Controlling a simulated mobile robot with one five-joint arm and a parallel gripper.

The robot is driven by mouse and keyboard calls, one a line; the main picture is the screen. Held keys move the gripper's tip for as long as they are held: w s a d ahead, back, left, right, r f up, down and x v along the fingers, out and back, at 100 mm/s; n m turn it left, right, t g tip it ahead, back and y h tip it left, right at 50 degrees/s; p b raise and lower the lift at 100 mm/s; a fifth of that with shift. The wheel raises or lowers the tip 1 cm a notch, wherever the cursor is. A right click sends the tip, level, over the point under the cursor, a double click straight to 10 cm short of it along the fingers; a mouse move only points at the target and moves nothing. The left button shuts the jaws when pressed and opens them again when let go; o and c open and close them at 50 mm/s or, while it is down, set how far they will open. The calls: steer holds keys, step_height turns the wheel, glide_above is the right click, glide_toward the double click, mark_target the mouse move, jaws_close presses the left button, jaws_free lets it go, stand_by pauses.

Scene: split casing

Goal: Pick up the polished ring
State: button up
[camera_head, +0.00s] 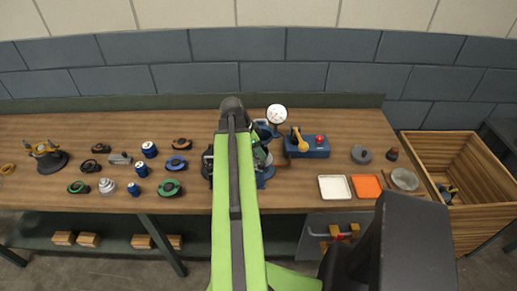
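I cannot single out the polished ring with certainty at this size. One candidate is a small, shiny silver round part (107,187) on the left part of the wooden bench (300,195). Another is a flat grey disc (405,179) near the bench's right end. My green and black arm rises through the middle of the view and hides part of the bench behind it. My gripper's fingers are not visible, so their state and what they may hold are hidden.
Several dark, green, blue and orange round parts (169,188) lie on the left. A blue and dark fixture (265,170) stands partly behind my arm. A blue box (306,145), white tray (334,188) and orange tray (366,187) are right of it. A wooden crate (480,222) stands at right.

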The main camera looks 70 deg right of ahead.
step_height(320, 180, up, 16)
steer(key=p, duration=1.4)
steer(key=shift+p, duration=0.35)
